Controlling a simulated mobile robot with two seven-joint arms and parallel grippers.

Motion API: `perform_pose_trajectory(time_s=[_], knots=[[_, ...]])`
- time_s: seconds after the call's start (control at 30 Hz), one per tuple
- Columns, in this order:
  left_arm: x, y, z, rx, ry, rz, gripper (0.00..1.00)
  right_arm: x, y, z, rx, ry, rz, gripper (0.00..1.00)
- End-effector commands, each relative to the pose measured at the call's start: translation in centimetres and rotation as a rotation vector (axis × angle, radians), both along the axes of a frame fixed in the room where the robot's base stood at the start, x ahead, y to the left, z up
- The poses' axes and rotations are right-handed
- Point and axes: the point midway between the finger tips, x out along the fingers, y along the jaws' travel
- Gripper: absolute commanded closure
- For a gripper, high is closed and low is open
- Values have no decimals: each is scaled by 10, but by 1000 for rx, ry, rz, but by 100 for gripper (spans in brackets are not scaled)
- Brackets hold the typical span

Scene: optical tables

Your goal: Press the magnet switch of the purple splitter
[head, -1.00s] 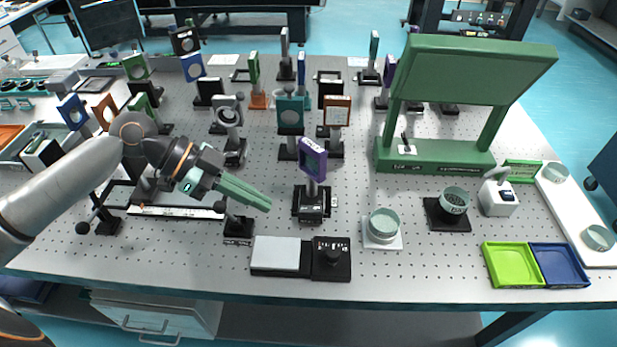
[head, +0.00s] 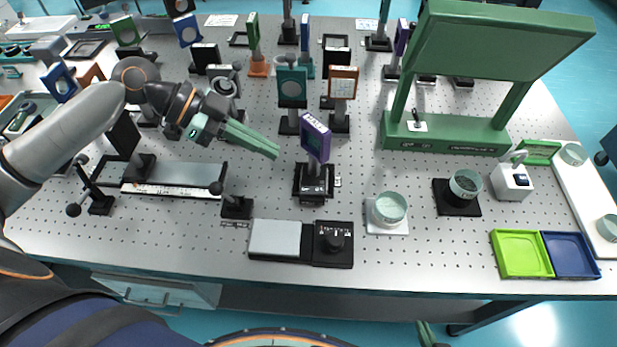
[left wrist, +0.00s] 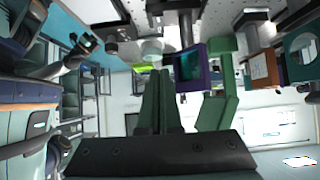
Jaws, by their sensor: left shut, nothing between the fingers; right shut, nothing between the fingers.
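The purple splitter (head: 316,138) stands upright on a black post and a black base (head: 313,182) near the middle of the table. A pale mark shows on the base's front, but I cannot make out the magnet switch clearly. My left gripper (head: 277,152) has its green fingers together and empty, just left of the purple frame and above the table, apart from it. In the left wrist view the fingers (left wrist: 162,75) point toward the purple splitter (left wrist: 191,68), which is just right of their tips. Green tips of my right gripper (head: 427,334) show at the bottom edge, below the table front.
A black-knobbed box with a grey plate (head: 275,238) lies in front of the splitter. Teal (head: 291,88) and orange-brown (head: 343,83) framed optics stand behind it. A rail (head: 175,178) lies left. A round dish (head: 389,208) and large green stand (head: 450,137) are right.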

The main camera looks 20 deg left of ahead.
Motion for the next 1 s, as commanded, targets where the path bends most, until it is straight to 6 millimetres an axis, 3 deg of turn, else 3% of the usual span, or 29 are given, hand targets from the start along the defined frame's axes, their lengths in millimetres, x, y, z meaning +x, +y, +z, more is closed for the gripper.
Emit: perform_pose_trajectory(time_s=[0.43,0.7,1.0], knots=[[19,-71,-52,-3,0,-3,100,1,0,13,0,-1,0,100],[21,-74,-88,-1,2,0,100,2,0,14,1,-3,0,100],[21,-74,-93,1,0,-1,100,2,0,14,1,-3,0,100]])
